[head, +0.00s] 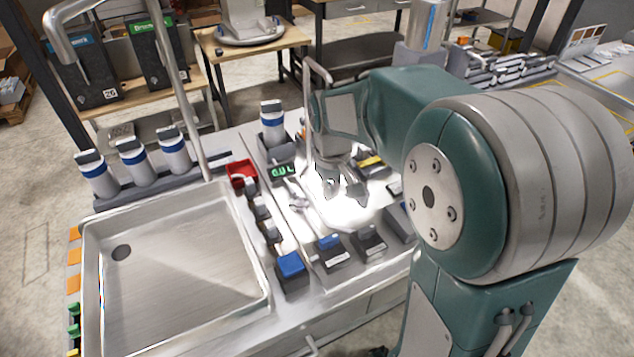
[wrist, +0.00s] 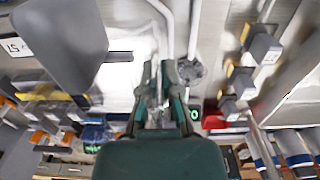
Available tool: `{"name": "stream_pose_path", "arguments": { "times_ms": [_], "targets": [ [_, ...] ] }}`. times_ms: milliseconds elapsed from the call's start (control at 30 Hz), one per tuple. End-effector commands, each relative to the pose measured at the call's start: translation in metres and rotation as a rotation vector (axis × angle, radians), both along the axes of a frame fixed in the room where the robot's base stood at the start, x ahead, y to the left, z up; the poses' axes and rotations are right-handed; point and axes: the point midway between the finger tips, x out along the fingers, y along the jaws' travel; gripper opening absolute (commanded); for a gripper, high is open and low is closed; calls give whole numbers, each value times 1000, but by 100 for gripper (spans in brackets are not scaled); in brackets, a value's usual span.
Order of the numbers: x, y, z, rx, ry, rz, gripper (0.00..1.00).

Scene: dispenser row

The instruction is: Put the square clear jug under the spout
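My gripper (head: 343,190) points down over a brightly lit white patch of the bench, beside a thin curved spout pipe (head: 308,100). Its fingertips look apart in the head view. In the wrist view the fingers (wrist: 161,85) run side by side with a narrow gap. Glare and blur hide whether anything clear is between them. I cannot make out the square clear jug for certain in either view. A pale pipe, likely the spout, shows beside the fingers in the wrist view (wrist: 194,30).
A steel sink (head: 185,275) with a tall tap (head: 185,90) is at left. Blue-banded bottles (head: 137,160) stand behind it. A red tray (head: 241,173), a green display (head: 283,170) and small blocks (head: 290,265) crowd the bench around the lit patch.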

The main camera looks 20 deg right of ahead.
Motion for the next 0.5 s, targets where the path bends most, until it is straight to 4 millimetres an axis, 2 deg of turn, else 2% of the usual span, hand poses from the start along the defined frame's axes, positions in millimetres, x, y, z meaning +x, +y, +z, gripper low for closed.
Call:
{"name": "stream_pose_path", "arguments": {
  "times_ms": [100,300,500],
  "targets": [
    [20,4,-11,0,2,2,0],
    [36,7,-19,0,0,1,0],
    [58,12,-36,0,1,1,0]
  ]
}}
